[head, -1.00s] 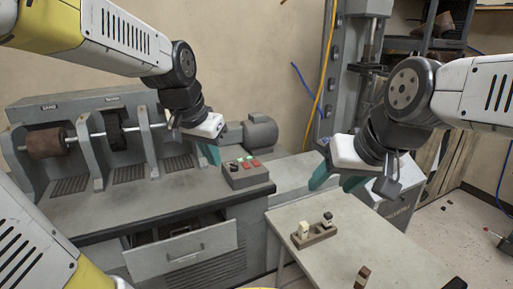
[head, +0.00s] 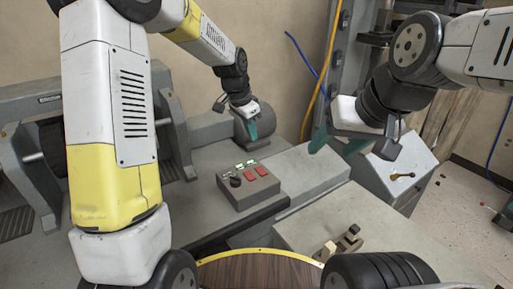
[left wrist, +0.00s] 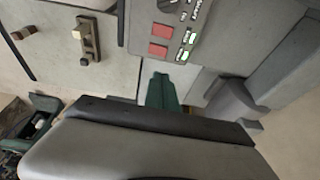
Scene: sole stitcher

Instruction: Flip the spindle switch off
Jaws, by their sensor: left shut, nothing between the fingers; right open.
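The grey control box (head: 248,193) sits on the machine bench, with a black knob (head: 235,180), two red buttons and two lit green indicators on top. I cannot tell which control is the spindle switch. In the left wrist view the box (left wrist: 178,12) is at the top, with the knob partly cut off and its labels too small to read surely. My left gripper (head: 254,131) is shut and empty, beyond the box in the head view and apart from it. Its teal tip shows in the left wrist view (left wrist: 162,92). My right gripper (head: 335,146) is open and empty, to the right.
A grey motor (head: 205,128) lies close to my left gripper. A grey side table (head: 330,212) carries a small block with a pale peg and a dark peg (head: 353,232). A grey cabinet with a brass lever (head: 402,177) stands at right. The bench around the box is mostly clear.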

